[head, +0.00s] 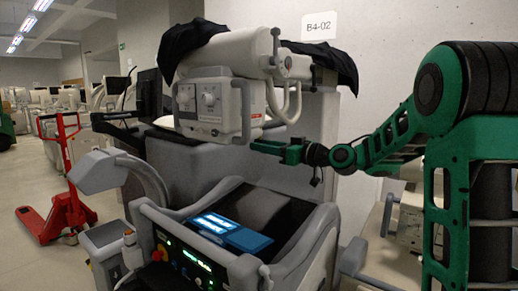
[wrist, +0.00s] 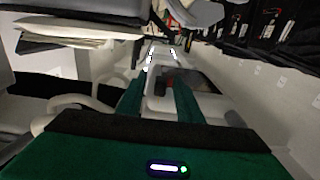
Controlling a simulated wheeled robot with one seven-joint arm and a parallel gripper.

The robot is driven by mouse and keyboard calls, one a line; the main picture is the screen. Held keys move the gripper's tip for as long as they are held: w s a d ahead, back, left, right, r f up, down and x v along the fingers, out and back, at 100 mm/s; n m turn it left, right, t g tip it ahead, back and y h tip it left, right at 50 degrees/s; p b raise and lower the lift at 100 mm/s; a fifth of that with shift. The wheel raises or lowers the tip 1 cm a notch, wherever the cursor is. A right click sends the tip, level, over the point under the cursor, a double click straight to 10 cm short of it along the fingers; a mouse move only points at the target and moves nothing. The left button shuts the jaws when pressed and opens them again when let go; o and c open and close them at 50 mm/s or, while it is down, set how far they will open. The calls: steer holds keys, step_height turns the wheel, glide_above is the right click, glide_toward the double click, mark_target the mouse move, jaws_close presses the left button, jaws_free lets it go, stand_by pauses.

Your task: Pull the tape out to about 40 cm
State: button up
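My green gripper (head: 268,148) is level in the head view, its tips pointing left beside the lower right of a pale box with knobs (head: 208,107). I cannot tell whether it touches the box. In the wrist view my gripper (wrist: 158,84) shows two green fingers spread apart, with nothing clearly held between them. A pale housing with a dark patch lies beyond the fingers. I cannot make out the tape in either view; it may be hidden or too small to see.
A grey machine cart with a lit screen (head: 231,232) stands below my gripper. Curved pale hoses (head: 291,104) hang right of the box. Black cloth (head: 188,42) covers the top. A wall with a B4-02 sign (head: 319,26) is behind. A red pallet jack (head: 65,190) stands on open floor at left.

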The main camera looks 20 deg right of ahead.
steer(key=shift+x, duration=1.05)
